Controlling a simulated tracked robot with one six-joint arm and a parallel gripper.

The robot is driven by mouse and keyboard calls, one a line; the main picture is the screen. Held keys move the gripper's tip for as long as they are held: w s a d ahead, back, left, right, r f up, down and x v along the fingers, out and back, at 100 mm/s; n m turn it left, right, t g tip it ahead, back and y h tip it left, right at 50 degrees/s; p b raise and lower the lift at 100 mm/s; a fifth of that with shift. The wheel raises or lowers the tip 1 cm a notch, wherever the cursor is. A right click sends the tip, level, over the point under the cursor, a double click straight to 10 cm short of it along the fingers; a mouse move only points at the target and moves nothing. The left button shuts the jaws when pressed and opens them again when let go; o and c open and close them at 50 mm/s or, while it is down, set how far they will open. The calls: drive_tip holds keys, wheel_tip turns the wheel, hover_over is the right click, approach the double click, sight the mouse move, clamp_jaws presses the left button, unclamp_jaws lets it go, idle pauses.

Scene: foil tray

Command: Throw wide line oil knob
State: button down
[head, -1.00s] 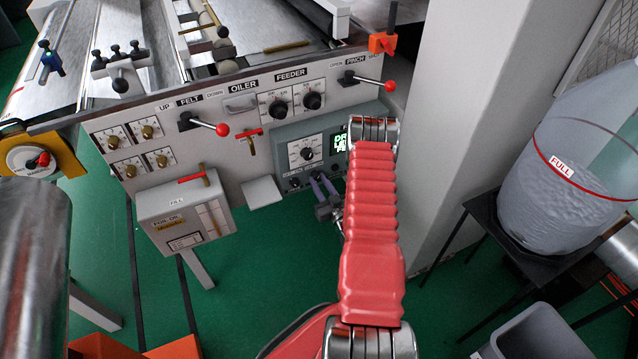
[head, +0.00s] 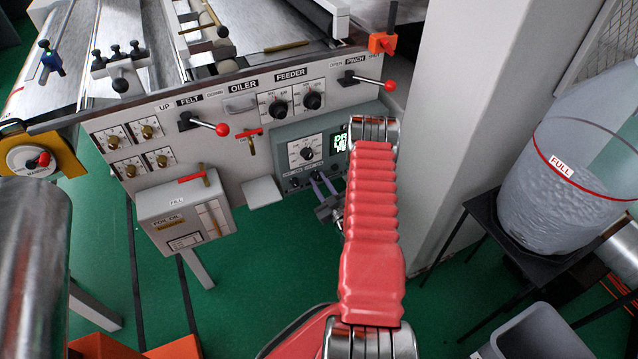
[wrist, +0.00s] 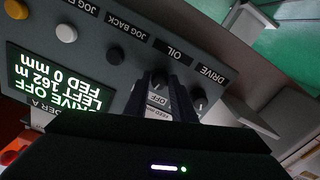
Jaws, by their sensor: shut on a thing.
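The line oil knob (wrist: 160,78) is a small dark knob below the OIL label on a grey-green control panel, upside down in the wrist view. My gripper (wrist: 168,80) is shut on it, with the two dark fingers on either side hiding most of the knob. How far the knob is turned cannot be made out. In the head view my gripper (head: 320,178) reaches the lower edge of the control panel (head: 334,165), partly behind my red arm. The knob itself is hidden there.
The drive knob (wrist: 198,97) sits close beside my fingers. A lit display (wrist: 55,80) and jog buttons (wrist: 67,33) are on the same panel. Red-knobbed levers (head: 222,129) and a foil-oil tank (head: 175,215) are to the left. A grey pillar (head: 450,120) stands right.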

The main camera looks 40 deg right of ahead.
drive_tip(key=n, duration=0.4)
drive_tip(key=shift+a+n, duration=0.1)
drive_tip(key=shift+n, duration=2)
drive_tip(key=c, duration=1.5)
unclamp_jaws()
drive_tip(key=shift+s, duration=0.1)
drive_tip(key=v, duration=1.3)
drive_tip(key=shift+s+a, duration=0.1)
drive_tip(key=shift+s, duration=0.15)
